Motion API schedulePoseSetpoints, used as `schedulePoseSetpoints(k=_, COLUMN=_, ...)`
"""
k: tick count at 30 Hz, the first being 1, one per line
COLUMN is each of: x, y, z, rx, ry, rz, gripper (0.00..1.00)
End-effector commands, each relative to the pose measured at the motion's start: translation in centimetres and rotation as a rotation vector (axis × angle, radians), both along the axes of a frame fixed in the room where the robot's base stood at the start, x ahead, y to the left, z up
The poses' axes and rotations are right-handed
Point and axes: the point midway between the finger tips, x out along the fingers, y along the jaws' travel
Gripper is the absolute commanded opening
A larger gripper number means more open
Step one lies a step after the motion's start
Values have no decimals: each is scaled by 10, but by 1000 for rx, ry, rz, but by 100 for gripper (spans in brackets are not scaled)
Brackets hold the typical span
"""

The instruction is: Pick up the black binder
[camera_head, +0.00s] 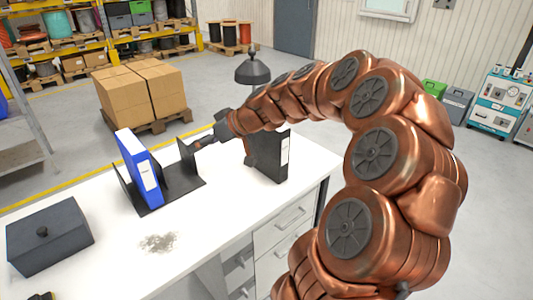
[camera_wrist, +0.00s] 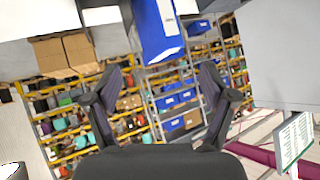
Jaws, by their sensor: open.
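The black binder (camera_head: 272,168) stands upright on the white table in the head view, with a white label on its right edge. My arm passes in front of its upper left part. My gripper (camera_head: 212,135) is to the left of the black binder, near the upright plate of a black stand (camera_head: 182,189). A blue binder (camera_head: 139,168) leans in that stand. In the wrist view my gripper (camera_wrist: 159,72) is open, with nothing visible between its fingers. The blue binder (camera_wrist: 158,30) shows beyond the fingers at the top. I cannot make out the black binder in the wrist view.
A dark lidded box (camera_head: 48,235) sits at the table's left end, and a small grey pile (camera_head: 159,242) lies near the front. The white tabletop (camera_head: 215,215) is bare in front of the stand. Cartons (camera_head: 140,92) on a pallet stand behind the table.

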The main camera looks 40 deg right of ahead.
Motion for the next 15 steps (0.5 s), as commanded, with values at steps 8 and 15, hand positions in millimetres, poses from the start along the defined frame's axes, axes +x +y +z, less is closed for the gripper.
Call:
schedulePoseSetpoints(k=8, x=5, y=-209, z=-28, rx=-116, ry=-237, rz=-302, gripper=83)
schedulePoseSetpoints(k=15, x=-14, y=-280, z=-40, rx=-189, ry=-284, rz=-413, gripper=83)
